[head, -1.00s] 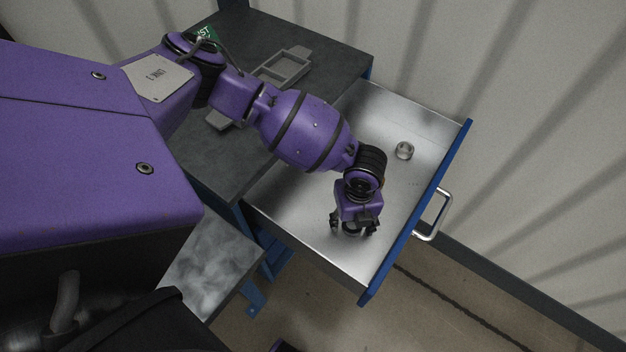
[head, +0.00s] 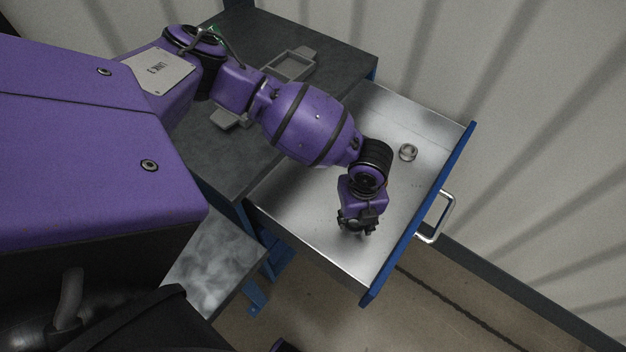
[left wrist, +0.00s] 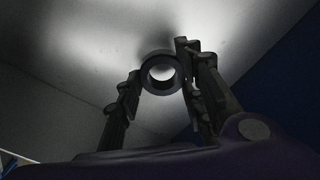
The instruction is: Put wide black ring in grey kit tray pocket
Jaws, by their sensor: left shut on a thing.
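The wide black ring (left wrist: 146,75) shows in the left wrist view between the fingertips of my left gripper (left wrist: 158,82), with its hole facing the camera. My left gripper is shut on it. In the head view my left gripper (head: 357,228) points down inside the open drawer, near its front corner, and largely hides the ring. The grey kit tray (head: 307,54) lies on the dark bench top, partly hidden behind my left arm. I cannot see what its pockets hold. My right gripper is not in view.
The open metal drawer (head: 318,222) has a blue front (head: 440,195) with a handle (head: 446,213). The dark bench top (head: 345,45) is beside the drawer. A corrugated wall stands behind.

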